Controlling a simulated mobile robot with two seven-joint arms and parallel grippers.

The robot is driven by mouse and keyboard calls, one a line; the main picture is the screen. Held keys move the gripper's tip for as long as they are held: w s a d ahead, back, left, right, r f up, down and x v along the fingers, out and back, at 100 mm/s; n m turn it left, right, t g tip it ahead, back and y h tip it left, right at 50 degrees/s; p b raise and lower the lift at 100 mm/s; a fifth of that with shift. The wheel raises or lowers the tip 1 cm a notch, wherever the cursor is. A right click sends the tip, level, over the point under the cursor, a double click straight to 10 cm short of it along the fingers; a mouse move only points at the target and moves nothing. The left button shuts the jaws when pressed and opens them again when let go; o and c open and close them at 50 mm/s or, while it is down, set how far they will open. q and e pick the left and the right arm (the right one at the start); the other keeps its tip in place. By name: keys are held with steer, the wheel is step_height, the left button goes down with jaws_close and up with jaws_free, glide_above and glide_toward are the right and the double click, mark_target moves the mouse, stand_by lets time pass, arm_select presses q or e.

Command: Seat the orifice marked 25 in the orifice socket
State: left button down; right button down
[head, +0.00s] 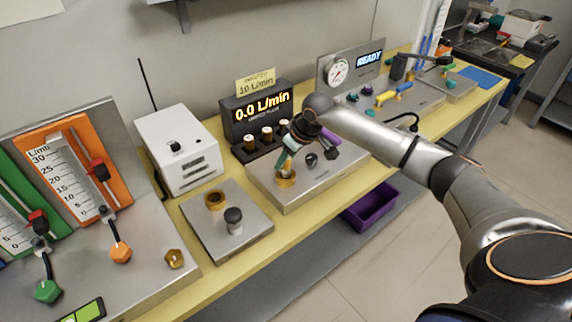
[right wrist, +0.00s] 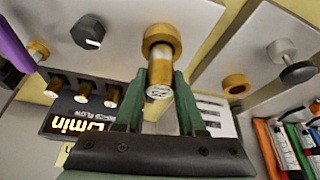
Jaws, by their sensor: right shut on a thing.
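My right gripper (head: 287,160) points down at the brass ring of the orifice socket (head: 286,180) on the metal box. In the right wrist view its green fingers (right wrist: 160,88) are shut on a small brass cylinder, the orifice (right wrist: 159,70). Its pale end face carries a small mark that looks like 25. The orifice's far end overlaps the dark opening of the socket ring (right wrist: 154,34). I cannot tell how deep it sits. In the head view the fingers largely hide the orifice. My left gripper is not in view.
A black rack (head: 258,150) with several brass orifices stands behind, below a display (head: 262,108) reading 0.0 L/min. A dark knob (head: 311,159) is beside the socket. A plate (head: 225,222) with another brass ring and a knob lies left. A purple bin (head: 371,207) is below the table edge.

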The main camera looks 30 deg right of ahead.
steer(key=shift+f, duration=0.95)
steer(key=shift+f, duration=0.15)
steer(key=c, duration=0.5)
jaws_free()
steer(key=shift+s, duration=0.1)
steer(key=v, duration=1.2)
